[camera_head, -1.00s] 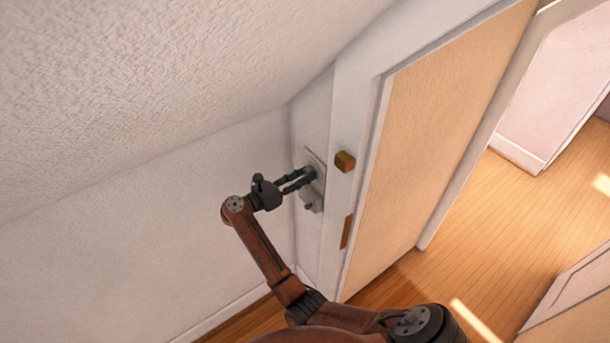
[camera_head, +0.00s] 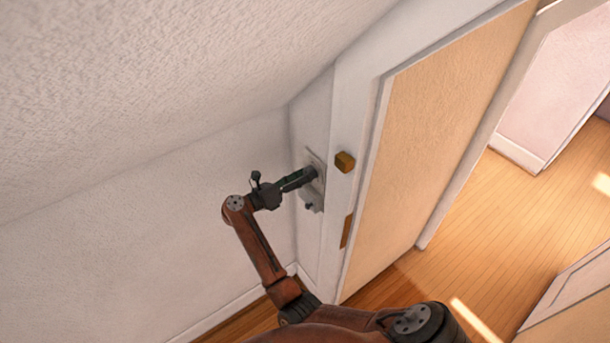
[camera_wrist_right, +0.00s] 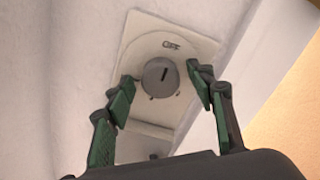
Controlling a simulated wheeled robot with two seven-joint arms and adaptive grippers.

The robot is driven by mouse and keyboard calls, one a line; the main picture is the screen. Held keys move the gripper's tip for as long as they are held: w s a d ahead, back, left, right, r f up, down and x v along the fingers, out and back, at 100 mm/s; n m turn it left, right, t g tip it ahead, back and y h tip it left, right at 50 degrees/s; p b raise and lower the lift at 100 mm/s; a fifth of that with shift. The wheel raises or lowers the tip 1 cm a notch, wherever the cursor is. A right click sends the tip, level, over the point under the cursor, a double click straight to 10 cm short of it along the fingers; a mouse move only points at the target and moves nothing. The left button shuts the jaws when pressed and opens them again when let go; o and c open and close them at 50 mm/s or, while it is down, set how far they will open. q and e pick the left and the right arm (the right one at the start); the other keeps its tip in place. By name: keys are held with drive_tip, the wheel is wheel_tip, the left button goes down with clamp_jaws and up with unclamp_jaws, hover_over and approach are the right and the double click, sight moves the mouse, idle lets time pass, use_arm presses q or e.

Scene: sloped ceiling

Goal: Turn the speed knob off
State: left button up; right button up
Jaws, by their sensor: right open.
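The speed knob (camera_wrist_right: 161,76) is a round grey dial with a dark slot, on a pale wall plate (camera_wrist_right: 140,40) with the marking "OFF" above it in the right wrist view. My right gripper (camera_wrist_right: 160,84) is open, with one finger on each side of the knob. I cannot tell whether the fingertips touch it. In the head view my right gripper (camera_head: 306,176) reaches the wall plate (camera_head: 321,187) and hides most of the knob. My left gripper is not in view.
A second small grey fitting (camera_head: 312,206) sits below the knob. A tan door (camera_head: 440,140) with a brass-coloured block (camera_head: 345,162) beside it stands to the right. A sloped ceiling (camera_head: 170,90) hangs over the left. Wooden floor (camera_head: 520,220) is clear at the right.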

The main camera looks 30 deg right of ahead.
wheel_tip(320, 180, up, 10)
idle(0.6)
idle(0.4)
